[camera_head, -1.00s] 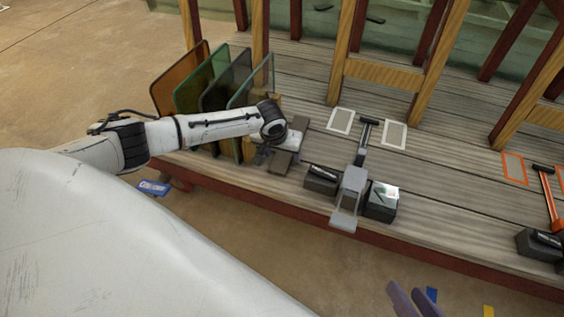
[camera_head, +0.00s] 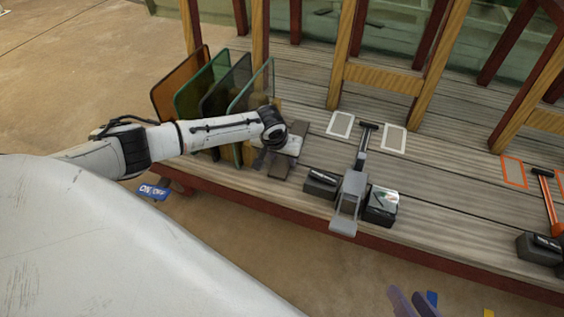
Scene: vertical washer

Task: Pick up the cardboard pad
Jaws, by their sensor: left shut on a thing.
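My left arm reaches in from the left over the plank platform (camera_head: 440,210). My left gripper (camera_head: 281,160) is low over the planks, just right of the upright glass panes (camera_head: 249,92). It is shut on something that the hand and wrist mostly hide. A small tan patch (camera_head: 272,105) shows behind the wrist; I cannot tell whether it is the cardboard pad. No other clear cardboard piece shows. My right gripper is not in view.
A grey tool (camera_head: 349,192) stands right of the gripper, between two dark boxes (camera_head: 320,183) (camera_head: 381,206). Two white-framed pads (camera_head: 340,124) (camera_head: 394,138) lie behind it. Wooden posts (camera_head: 345,50) rise at the back. An orange-handled tool (camera_head: 549,195) is far right.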

